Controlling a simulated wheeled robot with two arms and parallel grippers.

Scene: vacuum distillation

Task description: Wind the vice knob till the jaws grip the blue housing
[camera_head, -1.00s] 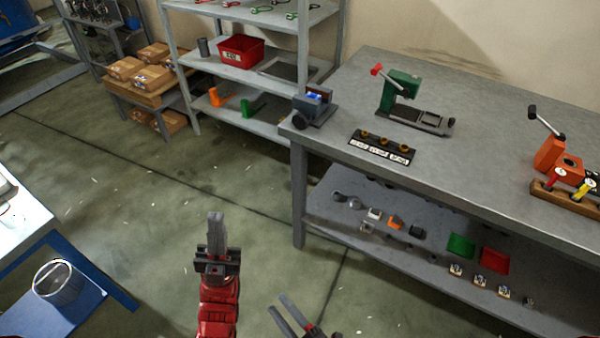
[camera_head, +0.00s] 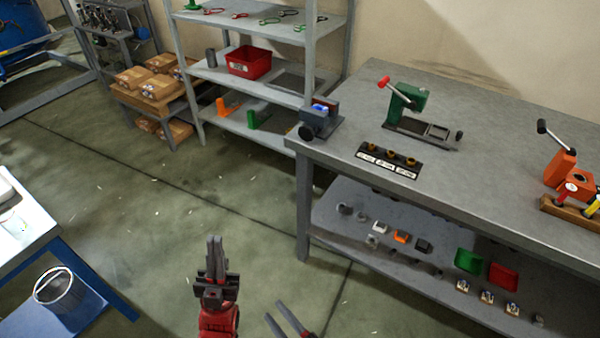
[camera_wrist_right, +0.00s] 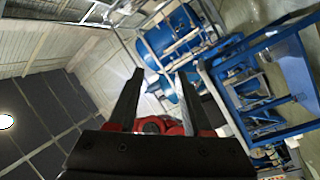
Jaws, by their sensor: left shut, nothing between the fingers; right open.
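The vice (camera_head: 327,123) is a dark grey block at the near left corner of the workbench in the head view. Its round black knob (camera_head: 306,132) faces left, past the bench edge. The blue housing (camera_head: 320,107) shows as a small bright blue patch between the jaws; whether the jaws touch it, I cannot tell. My left gripper (camera_head: 215,248) is shut and empty, over the floor, well short of the vice. My right gripper (camera_head: 276,318) is open and empty at the bottom of the head view. Its open fingers also show in the right wrist view (camera_wrist_right: 160,100).
The workbench (camera_head: 400,70) carries a green press (camera_head: 408,105), a labelled black strip (camera_head: 388,161) and an orange device (camera_head: 562,172). A shelf unit (camera_head: 275,85) stands behind the vice. A blue-framed table (camera_head: 95,280) is at left. Open floor lies between.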

